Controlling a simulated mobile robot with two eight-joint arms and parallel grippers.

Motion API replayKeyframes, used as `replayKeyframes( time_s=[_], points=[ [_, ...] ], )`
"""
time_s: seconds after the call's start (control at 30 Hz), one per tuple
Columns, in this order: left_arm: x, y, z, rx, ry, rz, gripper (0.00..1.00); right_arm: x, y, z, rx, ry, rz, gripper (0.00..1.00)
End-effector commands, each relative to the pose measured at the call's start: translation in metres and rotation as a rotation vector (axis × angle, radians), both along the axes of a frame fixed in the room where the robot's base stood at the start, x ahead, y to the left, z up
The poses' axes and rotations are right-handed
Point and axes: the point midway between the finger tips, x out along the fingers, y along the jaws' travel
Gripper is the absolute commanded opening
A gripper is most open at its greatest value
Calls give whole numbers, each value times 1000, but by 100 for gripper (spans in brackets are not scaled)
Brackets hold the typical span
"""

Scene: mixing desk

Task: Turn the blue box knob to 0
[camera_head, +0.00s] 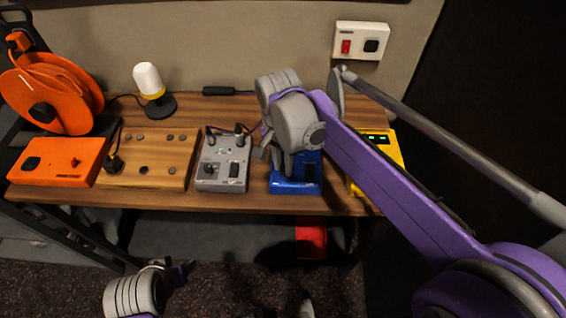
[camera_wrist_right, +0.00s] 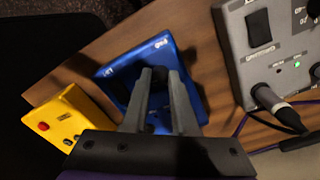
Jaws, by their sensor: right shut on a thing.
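The blue box (camera_head: 296,187) sits on the wooden desk between the grey box and the yellow box. It also shows in the right wrist view (camera_wrist_right: 147,56), with white lettering and a dark panel on its face. My right gripper (camera_head: 284,168) comes down over it and hides much of its top. In the wrist view its two grey fingers (camera_wrist_right: 166,80) are shut around the dark knob (camera_wrist_right: 161,76), which is mostly hidden. The knob's setting cannot be read. My left gripper (camera_head: 184,272) is low in front of the desk, away from the boxes; its jaws are unclear.
The grey box (camera_head: 222,165) with plugged cables stands left of the blue box, the yellow box (camera_head: 392,150) right of it. A wooden panel (camera_head: 165,175), orange box (camera_head: 60,160), cable reel (camera_head: 60,90) and lamp (camera_head: 150,80) are farther left. A wall switch (camera_head: 361,41) is above.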

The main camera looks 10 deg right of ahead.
Motion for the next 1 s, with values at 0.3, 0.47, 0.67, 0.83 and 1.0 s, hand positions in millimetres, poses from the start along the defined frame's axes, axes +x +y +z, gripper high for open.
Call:
replayKeyframes(
  time_s=[0.3,0.47,0.67,0.83,1.0],
  points=[
    [1,0,5,0,-2,0,57,0,0,1,-1,0,136,0],
    [1,0,9,0,-3,0,57,0,0,1,-1,0,269,0],
    [2,0,14,0,-5,0,57,-1,0,1,-1,1,459,0],
    [3,0,18,0,-6,0,57,-1,0,1,0,-1,621,0],
    [3,0,21,0,-7,0,57,-1,0,1,-1,-1,783,0]
  ],
)
